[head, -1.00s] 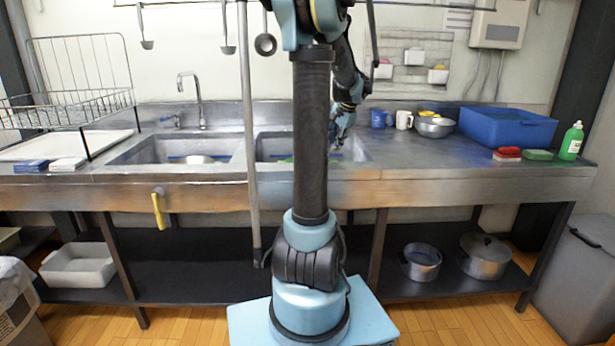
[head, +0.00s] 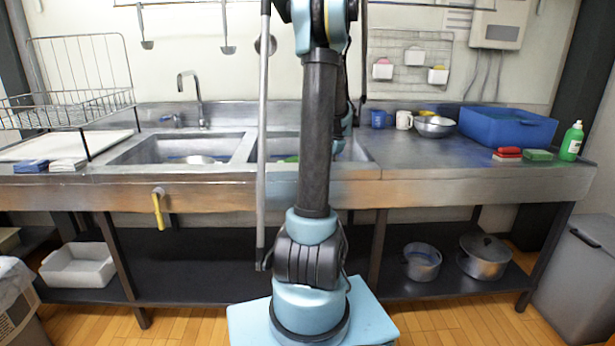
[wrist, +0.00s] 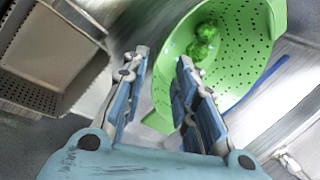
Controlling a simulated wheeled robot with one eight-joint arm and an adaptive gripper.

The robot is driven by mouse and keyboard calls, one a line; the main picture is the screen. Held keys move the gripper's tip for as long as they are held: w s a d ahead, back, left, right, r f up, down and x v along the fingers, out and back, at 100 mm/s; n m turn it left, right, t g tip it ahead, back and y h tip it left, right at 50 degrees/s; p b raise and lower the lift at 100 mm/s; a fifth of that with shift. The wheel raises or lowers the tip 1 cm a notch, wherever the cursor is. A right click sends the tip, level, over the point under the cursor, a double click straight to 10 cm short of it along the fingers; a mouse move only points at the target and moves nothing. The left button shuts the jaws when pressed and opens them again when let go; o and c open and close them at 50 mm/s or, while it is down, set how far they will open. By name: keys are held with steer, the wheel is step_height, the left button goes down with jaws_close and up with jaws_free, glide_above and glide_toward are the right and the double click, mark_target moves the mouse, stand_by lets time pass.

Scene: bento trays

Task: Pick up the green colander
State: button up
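The green colander (wrist: 238,62) fills the upper right of the wrist view, with holes in its wall and a green leafy clump (wrist: 203,42) inside. In the head view only a small green patch of it (head: 291,159) shows in the right sink basin, mostly hidden by my arm. My gripper (wrist: 163,68) is open, its two blue-padded fingers apart. The fingertips point at the colander's near left rim, and the right finger overlaps the colander in the picture. I cannot tell whether they touch. In the head view the gripper is hidden behind my arm column.
A grey perforated metal container (wrist: 45,55) lies at the left of the wrist view. Sink walls surround the colander. A blue bar (wrist: 258,85) lies beside it. On the right counter stand mugs (head: 404,120), a metal bowl (head: 435,127) and a blue bin (head: 507,129).

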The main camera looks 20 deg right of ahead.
steer(key=shift+x, duration=2.45)
steer(key=shift+d, duration=0.2)
jaws_close()
